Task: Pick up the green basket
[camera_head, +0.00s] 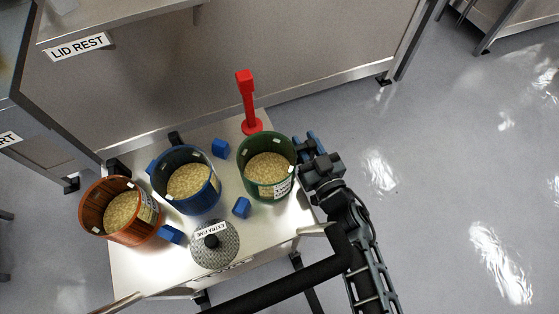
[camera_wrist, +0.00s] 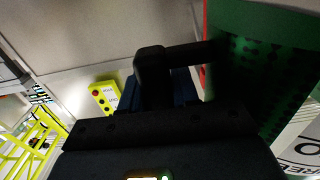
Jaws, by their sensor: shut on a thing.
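The green basket (camera_head: 268,172), filled with pale grains and carrying a white label, is upright at the right edge of the small metal table (camera_head: 135,275). I cannot tell whether its bottom touches the tabletop. My gripper (camera_head: 311,143) is at the basket's right side, shut on its dark side handle. In the wrist view, the green wall (camera_wrist: 262,70) is on the right, and the black handle (camera_wrist: 180,57) reaches from it to between my dark blue fingers (camera_wrist: 182,88). The black gripper body hides most of the fingers and the grip.
The blue basket (camera_head: 187,206) and orange basket (camera_head: 93,205) stand to the left. A red upright tool (camera_head: 247,100) is just behind the green basket. Floor to the right is clear.

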